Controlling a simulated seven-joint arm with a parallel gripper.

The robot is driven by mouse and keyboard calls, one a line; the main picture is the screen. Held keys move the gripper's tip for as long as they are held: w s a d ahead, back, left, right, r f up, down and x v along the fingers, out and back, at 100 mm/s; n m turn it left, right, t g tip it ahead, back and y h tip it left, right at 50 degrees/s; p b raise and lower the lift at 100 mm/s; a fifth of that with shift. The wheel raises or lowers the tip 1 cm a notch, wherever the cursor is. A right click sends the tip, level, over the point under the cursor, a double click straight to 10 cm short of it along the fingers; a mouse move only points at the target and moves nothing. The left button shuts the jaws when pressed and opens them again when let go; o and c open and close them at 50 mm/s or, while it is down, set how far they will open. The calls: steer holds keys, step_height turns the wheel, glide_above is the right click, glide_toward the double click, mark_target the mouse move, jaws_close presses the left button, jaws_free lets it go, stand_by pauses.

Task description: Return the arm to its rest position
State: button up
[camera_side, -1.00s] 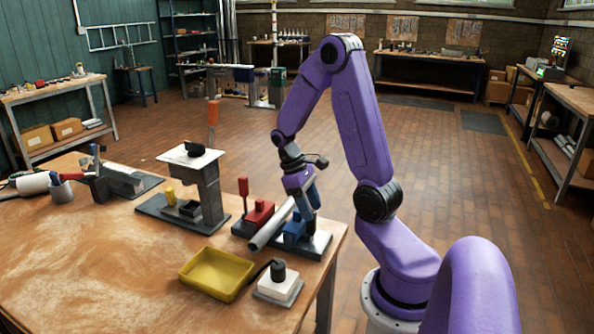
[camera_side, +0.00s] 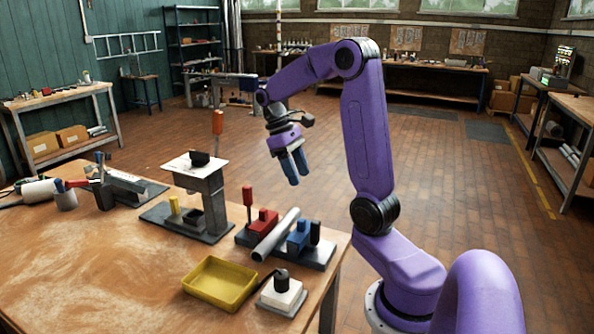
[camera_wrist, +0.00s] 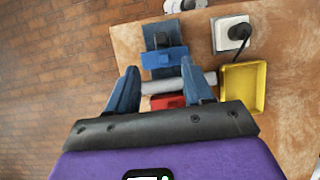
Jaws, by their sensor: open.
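My gripper (camera_side: 291,168) is raised in the air above and behind the right end of the wooden table (camera_side: 110,270) in the side view. In the wrist view my gripper (camera_wrist: 160,90) shows two blue fingers spread apart with nothing held between them. Below it is a dark base plate (camera_side: 318,256) with a grey tube (camera_side: 275,236), a red block (camera_side: 262,222) and a blue block (camera_side: 299,236). The tube lies across the plate between the red and blue blocks. In the wrist view the blue block (camera_wrist: 164,57) and part of the tube (camera_wrist: 180,84) show beyond the fingers.
A yellow tray (camera_side: 219,283) and a white block with a black knob (camera_side: 281,293) stand near the table's front edge. A grey stand with a white top plate (camera_side: 195,165) and an orange-handled tool (camera_side: 217,124) rise left of the gripper. The air around the gripper is clear.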

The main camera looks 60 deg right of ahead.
steer(key=s+a+f+n+t+h, duration=0.1)
steer(key=s+a+n+t, duration=0.15)
steer(key=a, duration=0.65)
steer(key=s+a+f+n+t, duration=0.1)
steer(key=a+n, duration=0.3)
steer(key=a, duration=0.4)
steer(key=s+a+f+n, duration=0.1)
steer(key=s+a+n, duration=0.2)
steer(key=s, duration=0.3)
steer(key=s+a+f+n+t+y, duration=0.1)
steer(key=s+a+n, duration=0.2)
steer(key=s+a, duration=0.2)
steer(key=shift+s+a+f, duration=0.15)
steer(key=shift+s+f, duration=0.05)
steer(key=shift+s, duration=0.65)
